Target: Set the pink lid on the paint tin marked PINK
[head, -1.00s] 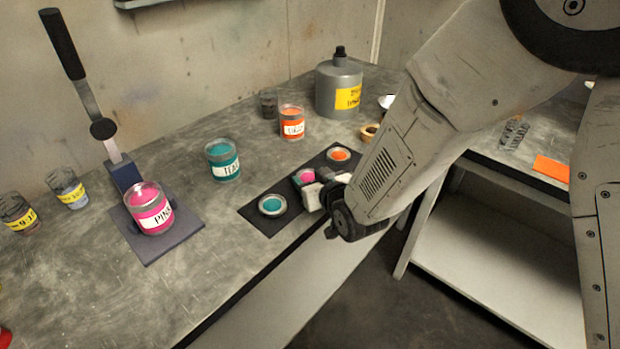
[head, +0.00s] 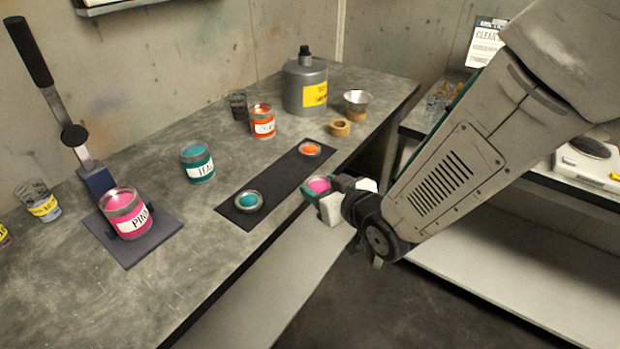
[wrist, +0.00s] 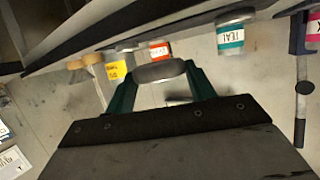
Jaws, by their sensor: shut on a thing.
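The pink lid (head: 318,185) is held in my gripper (head: 326,194), which is shut on it, just off the front edge of the bench near the dark mat. In the wrist view the lid's grey rim (wrist: 160,71) shows edge-on between the green fingers of my gripper (wrist: 160,80). The tin marked PINK (head: 126,213) stands upright at the left on the dark base plate of a lever press, well apart from my gripper. Its pink top shows without a lid on it. In the wrist view it is partly cut off at the upper right (wrist: 312,32).
The dark mat (head: 275,187) holds a teal lid (head: 249,201) and an orange lid (head: 311,148). A teal tin (head: 197,162) and an orange tin (head: 262,122) stand behind. The press lever (head: 50,90) rises behind the PINK tin. Bench is clear in front of the teal tin.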

